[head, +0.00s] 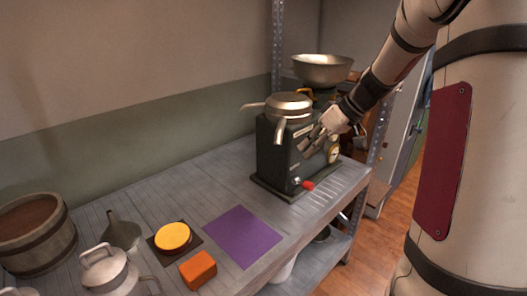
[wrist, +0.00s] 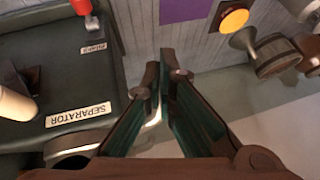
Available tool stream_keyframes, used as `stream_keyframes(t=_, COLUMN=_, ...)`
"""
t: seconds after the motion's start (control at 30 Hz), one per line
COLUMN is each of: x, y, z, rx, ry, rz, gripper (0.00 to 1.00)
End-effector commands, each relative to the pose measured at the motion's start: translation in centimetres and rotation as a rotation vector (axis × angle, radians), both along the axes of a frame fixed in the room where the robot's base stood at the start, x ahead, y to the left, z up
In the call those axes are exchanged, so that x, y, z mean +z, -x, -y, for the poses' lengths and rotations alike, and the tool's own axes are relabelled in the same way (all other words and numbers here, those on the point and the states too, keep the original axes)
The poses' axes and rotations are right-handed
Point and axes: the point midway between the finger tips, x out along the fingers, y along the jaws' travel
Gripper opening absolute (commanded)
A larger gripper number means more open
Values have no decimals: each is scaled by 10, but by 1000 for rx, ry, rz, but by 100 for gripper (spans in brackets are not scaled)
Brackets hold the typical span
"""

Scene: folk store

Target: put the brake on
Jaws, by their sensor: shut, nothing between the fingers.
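The dark green separator (head: 280,160) stands at the right end of the grey table, with a metal bowl and spouts on top. Its red-knobbed lever (head: 308,185) sticks out low on the front. In the wrist view the red knob (wrist: 82,6) is at the top left edge, near a small label (wrist: 93,48) that seems to read BRAKE. A larger SEPARATOR label (wrist: 78,115) is below it. My gripper (head: 307,143) is shut and empty, beside the separator's upper body and above the red knob, apart from it. Its fingertips (wrist: 165,76) show in the wrist view.
A purple mat (head: 242,236) lies left of the separator. Further left are a yellow disc (head: 173,236), an orange block (head: 198,270), a funnel (head: 121,235), a metal can (head: 105,270) and a wooden tub (head: 35,235). A metal shelf post (head: 277,45) rises behind the separator.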

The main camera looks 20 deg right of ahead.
Motion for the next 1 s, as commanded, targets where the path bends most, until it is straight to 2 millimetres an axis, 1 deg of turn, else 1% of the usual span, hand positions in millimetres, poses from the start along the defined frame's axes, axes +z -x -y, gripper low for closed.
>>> stream_keyframes(t=0.03, x=-3, y=-4, z=27, rx=-17, ry=3, rz=25, gripper=0)
stream_keyframes(t=0.1, x=-11, y=-11, z=56, rx=-26, ry=19, rz=66, gripper=0)
stream_keyframes(t=0.13, x=-14, y=-13, z=67, rx=-32, ry=25, rz=81, gripper=0)
stream_keyframes(t=0.2, x=-20, y=-16, z=87, rx=-39, ry=40, rz=109, gripper=0)
stream_keyframes(t=0.3, x=-28, y=-19, z=106, rx=-45, ry=57, rz=133, gripper=0)
stream_keyframes(t=0.33, x=-29, y=-19, z=109, rx=-46, ry=60, rz=137, gripper=0)
stream_keyframes(t=0.43, x=-34, y=-22, z=113, rx=-45, ry=64, rz=144, gripper=0)
stream_keyframes(t=0.57, x=-45, y=-30, z=107, rx=-44, ry=64, rz=144, gripper=0)
stream_keyframes(t=1.0, x=-109, y=-77, z=80, rx=-44, ry=63, rz=142, gripper=0)
